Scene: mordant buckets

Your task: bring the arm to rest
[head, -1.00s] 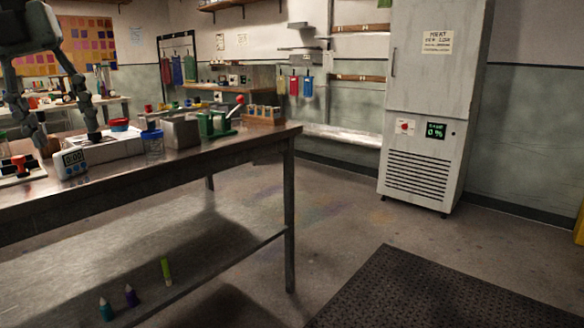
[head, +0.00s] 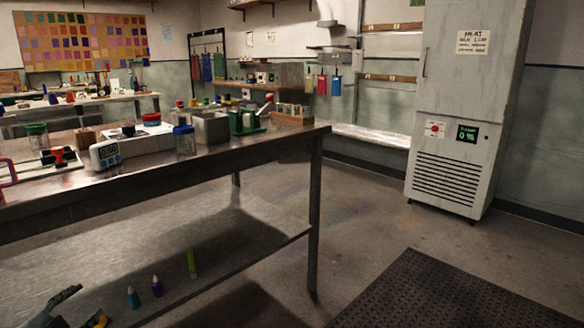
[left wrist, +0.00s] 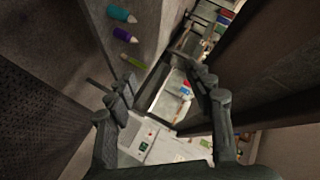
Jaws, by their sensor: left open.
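My left gripper (head: 62,304) shows only in part at the bottom left corner of the head view, a dark finger low in front of the steel table (head: 120,190). In the left wrist view both dark fingers of the left gripper (left wrist: 165,88) are spread apart with nothing between them. Past them the wrist view shows the white cabinet and the room at a tilt. My right gripper is in neither view.
A timer (head: 105,155), a blue-lidded jar (head: 184,140) and a green press (head: 245,121) stand on the tabletop. Small bottles, one teal (head: 133,298) and one purple (head: 157,286), stand on the lower shelf. Open floor lies before the white cabinet (head: 460,110), beside a dark mat (head: 430,295).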

